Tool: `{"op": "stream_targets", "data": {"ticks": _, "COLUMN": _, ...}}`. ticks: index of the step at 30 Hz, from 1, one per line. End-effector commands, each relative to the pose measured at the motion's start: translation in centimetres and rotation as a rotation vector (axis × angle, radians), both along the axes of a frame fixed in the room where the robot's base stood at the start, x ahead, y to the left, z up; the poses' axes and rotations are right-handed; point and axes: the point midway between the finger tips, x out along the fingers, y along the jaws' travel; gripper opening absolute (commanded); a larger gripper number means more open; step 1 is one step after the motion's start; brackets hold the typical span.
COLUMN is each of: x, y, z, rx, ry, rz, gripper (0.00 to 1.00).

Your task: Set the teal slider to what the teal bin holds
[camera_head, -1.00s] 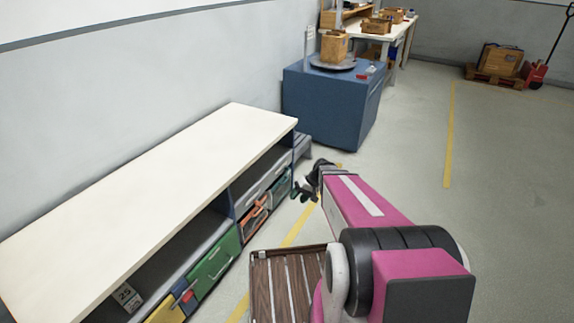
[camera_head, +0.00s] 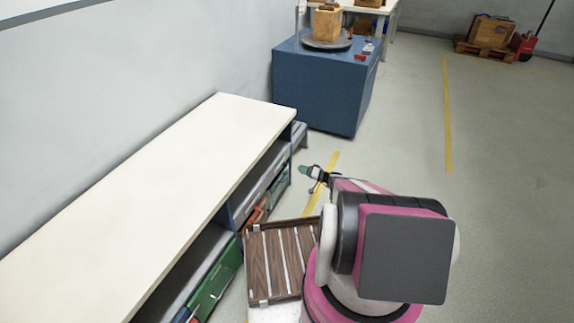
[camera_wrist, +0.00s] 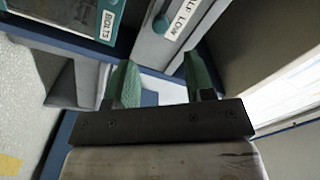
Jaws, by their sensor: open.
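My gripper (camera_head: 309,172) is in front of the low shelf's far end in the head view. In the wrist view its two green fingers (camera_wrist: 160,72) are apart with nothing between them. A teal bin (camera_head: 278,187) is small in the far end of the shelf in the head view. In the wrist view, a teal panel (camera_wrist: 60,12) at the top left has a tag (camera_wrist: 110,20) reading "BOLTS". I cannot make out a teal slider or the bin's contents.
The long white-topped shelf (camera_head: 160,185) runs along the wall, with a green bin (camera_head: 213,285) and orange bins (camera_head: 253,216) below. A slatted wooden tray (camera_head: 281,258) is beside my arm. A blue cabinet (camera_head: 320,85) stands beyond. Open floor (camera_head: 500,200) lies to the right.

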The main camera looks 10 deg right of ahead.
Motion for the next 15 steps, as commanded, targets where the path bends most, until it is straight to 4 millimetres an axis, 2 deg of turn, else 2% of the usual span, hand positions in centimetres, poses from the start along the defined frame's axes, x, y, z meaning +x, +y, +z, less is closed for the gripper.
{"op": "stream_targets", "data": {"ticks": 9, "x": 3.2, "y": 4.8, "z": 0.0, "rx": 0.0, "ry": 0.001, "rz": 0.004, "gripper": 0.49}}
{"op": "stream_targets", "data": {"ticks": 15, "x": 4.6, "y": 6.8, "z": 0.0, "rx": 0.0, "ry": 0.001, "rz": 0.003, "gripper": 0.49}}
